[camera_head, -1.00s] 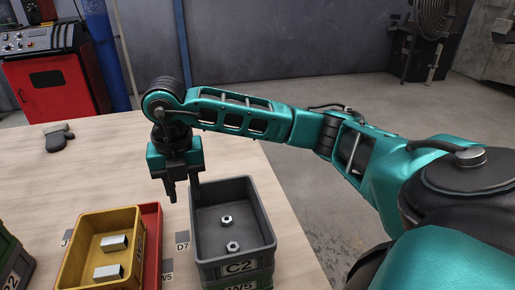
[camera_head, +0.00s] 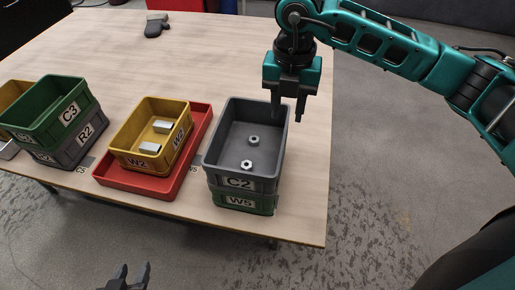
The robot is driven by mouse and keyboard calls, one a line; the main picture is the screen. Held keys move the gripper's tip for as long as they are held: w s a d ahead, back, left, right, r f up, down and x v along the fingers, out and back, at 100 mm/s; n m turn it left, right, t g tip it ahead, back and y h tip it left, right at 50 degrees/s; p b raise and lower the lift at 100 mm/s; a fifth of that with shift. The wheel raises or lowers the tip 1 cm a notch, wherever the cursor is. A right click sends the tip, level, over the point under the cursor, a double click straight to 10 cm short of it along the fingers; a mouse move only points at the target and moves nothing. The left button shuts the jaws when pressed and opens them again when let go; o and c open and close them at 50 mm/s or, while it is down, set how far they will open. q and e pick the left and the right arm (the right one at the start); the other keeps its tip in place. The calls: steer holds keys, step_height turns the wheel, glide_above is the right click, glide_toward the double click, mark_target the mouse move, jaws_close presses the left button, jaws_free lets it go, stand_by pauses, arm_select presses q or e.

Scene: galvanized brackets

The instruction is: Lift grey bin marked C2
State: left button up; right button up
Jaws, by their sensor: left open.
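The grey bin marked C2 (camera_head: 224,143) sits stacked on a green bin marked W5 (camera_head: 240,202) near the table's right edge. Two metal nuts lie inside it, one nearer the middle (camera_head: 254,140) and one nearer the front (camera_head: 247,165). My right gripper (camera_head: 287,112) points down at the bin's far right corner, its fingers apart, one in front of the rim area and one out to the right. I cannot tell whether it touches the rim. My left gripper (camera_head: 131,274) shows only its open fingertips at the bottom edge, in front of the table and away from the bin.
Left of the bin, a yellow bin marked W2 (camera_head: 128,161) with metal blocks stands in a red tray (camera_head: 140,185). Further left, a green bin marked C3 (camera_head: 36,115) sits on a grey bin marked R2 (camera_head: 82,147). A glove (camera_head: 156,25) lies at the back of the table (camera_head: 215,65).

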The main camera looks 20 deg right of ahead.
mark_target(284, 136)
step_height(284, 136, down, 6)
steer(key=f, duration=0.5)
steer(key=shift+s+a+f, duration=0.1)
steer(key=shift+s+a, duration=0.05)
steer(key=shift+s, duration=0.05)
jaws_close()
stand_by(0.4)
